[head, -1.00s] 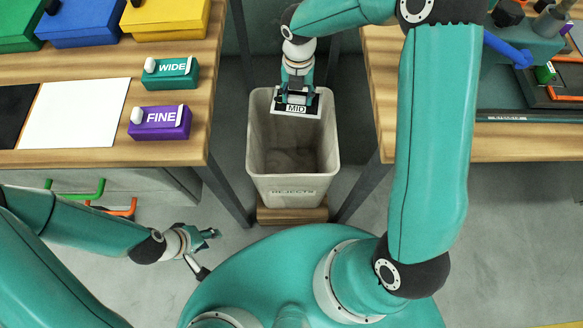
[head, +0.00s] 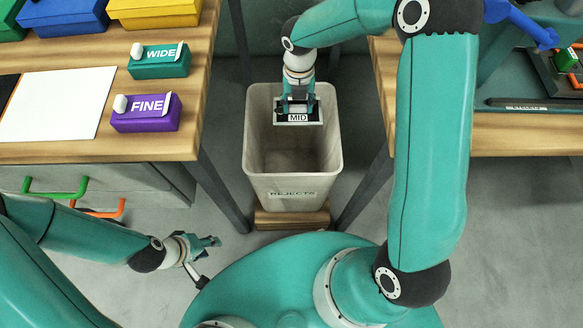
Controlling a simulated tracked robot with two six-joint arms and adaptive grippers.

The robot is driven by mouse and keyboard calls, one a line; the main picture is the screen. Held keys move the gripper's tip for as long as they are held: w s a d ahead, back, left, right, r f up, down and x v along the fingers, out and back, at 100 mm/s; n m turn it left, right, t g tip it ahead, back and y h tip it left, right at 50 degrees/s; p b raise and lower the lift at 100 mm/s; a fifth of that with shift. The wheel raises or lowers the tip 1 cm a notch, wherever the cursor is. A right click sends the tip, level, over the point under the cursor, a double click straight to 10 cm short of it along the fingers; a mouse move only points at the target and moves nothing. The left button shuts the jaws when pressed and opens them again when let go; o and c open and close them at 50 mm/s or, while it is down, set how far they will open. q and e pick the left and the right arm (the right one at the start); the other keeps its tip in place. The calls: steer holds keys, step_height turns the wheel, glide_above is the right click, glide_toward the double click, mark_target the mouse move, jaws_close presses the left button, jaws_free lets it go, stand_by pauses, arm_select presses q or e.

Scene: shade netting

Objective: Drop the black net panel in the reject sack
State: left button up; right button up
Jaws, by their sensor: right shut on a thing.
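The reject sack (head: 291,180) is a tall, open-topped pale container marked REJECTS, standing on a wooden block between two tables. My right gripper (head: 298,104) points down over the far part of its opening. It is shut on the black net panel (head: 281,118), which has a white frame and a MID label and hangs at the sack's mouth. Whether the panel touches the far rim cannot be told.
The left table holds a purple FINE box (head: 146,113), a teal WIDE box (head: 160,60), a white sheet (head: 58,104) and coloured boxes behind. The right table (head: 480,148) carries a dark bar and tools. Table legs stand on both sides of the sack.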

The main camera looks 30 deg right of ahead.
steer(key=o, duration=1.2)
steer(key=shift+r, duration=0.15)
step_height(320, 180, up, 12)
steer(key=shift+f, duration=0.15)
